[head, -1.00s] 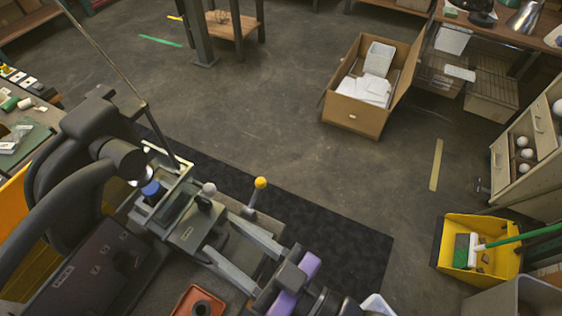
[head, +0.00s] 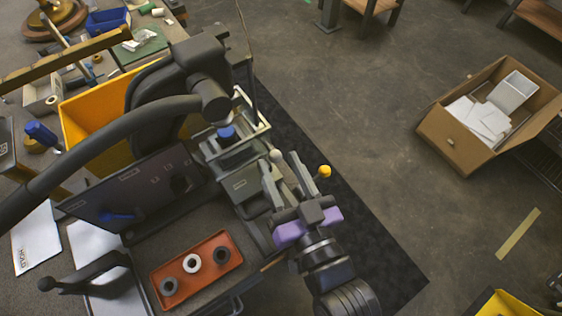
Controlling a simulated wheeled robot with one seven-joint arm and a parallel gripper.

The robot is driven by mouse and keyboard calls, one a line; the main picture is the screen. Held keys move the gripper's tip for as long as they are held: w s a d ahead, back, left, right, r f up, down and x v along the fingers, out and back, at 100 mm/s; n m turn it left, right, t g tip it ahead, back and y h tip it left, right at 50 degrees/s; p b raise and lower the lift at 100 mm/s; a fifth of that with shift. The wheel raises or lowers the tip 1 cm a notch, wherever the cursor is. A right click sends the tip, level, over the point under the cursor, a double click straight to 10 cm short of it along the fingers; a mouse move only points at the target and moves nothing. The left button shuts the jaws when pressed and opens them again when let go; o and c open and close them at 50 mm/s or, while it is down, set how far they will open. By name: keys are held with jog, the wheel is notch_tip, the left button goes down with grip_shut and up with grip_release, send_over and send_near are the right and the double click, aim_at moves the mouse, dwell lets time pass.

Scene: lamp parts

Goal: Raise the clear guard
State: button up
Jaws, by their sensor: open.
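A grey bench machine (head: 240,185) stands left of my gripper, with a blue-capped part (head: 227,132) under its dark arm. A light-edged frame (head: 256,128) around that part may be the clear guard; its clear faces are hard to make out, and it looks low. A lever with a pale knob (head: 276,155) stands at the machine's right side. My gripper (head: 279,162) is open, its two grey fingers pointing toward the machine. The pale knob appears between the fingertips; I cannot tell whether they touch it.
A yellow-knobbed lever (head: 324,171) stands close to the right of my gripper. A dark panel (head: 135,195) and an orange tray (head: 222,276) with rings are left and front. A cardboard box (head: 455,145) stands on the floor at right, with open floor between.

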jog(key=shift+w+a, duration=0.1)
jog(key=shift+w, duration=0.15)
grip_shut()
dwell(1.4)
